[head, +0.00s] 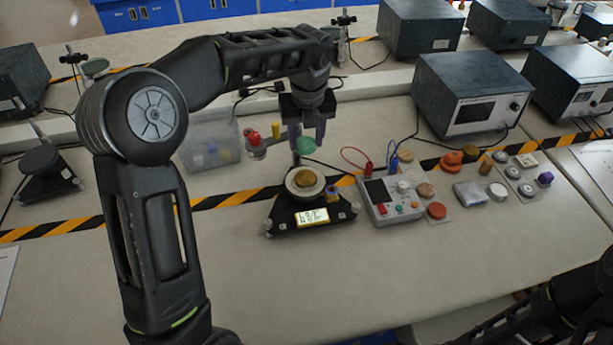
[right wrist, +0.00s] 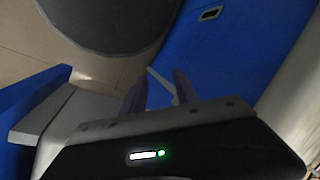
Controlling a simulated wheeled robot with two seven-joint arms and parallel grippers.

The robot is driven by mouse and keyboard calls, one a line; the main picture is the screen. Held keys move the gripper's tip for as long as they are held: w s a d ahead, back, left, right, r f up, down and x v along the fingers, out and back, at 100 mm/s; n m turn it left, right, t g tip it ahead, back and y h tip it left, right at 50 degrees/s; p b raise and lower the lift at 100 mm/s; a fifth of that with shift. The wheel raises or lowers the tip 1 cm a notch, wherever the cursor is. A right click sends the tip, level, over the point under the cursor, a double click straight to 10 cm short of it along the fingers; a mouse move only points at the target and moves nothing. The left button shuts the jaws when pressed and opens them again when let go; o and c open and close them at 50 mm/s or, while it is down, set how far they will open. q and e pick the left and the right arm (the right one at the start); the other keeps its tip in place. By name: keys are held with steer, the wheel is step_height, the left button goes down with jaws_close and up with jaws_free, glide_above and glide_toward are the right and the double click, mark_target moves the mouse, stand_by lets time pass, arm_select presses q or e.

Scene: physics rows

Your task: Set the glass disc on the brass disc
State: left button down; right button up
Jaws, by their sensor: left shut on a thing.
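The glass disc (head: 306,146) is greenish and sits between the fingertips of my left gripper (head: 307,138), which is shut on it. The brass disc (head: 304,180) lies on the round pale pan of a black instrument (head: 283,218) with a lit display. The glass disc is held above the brass disc, with a visible gap between them in the head view. My right gripper (right wrist: 158,92) shows in the right wrist view with its two fingers apart and nothing between them.
A meter box (head: 388,200) with red and blue leads stands just right of the instrument. A clear bin (head: 210,146) and a stand with coloured knobs (head: 262,146) are behind left. Several small discs lie at the right. The front bench is clear.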

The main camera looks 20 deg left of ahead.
arm_select(q)
steer(key=shift+f, duration=0.1)
steer(key=p, duration=0.1)
glide_above(305, 176)
steer(key=f, duration=0.6)
steer(key=shift+s+d, duration=0.2)
steer(key=shift+f, duration=0.1)
step_height(305, 176, down, 3)
steer(key=shift+r+p, duration=0.1)
steer(key=shift+p, duration=0.35)
steer(key=shift+f, duration=0.45)
steer(key=shift+f, duration=0.1)
steer(key=c, duration=0.7)
jaws_free()
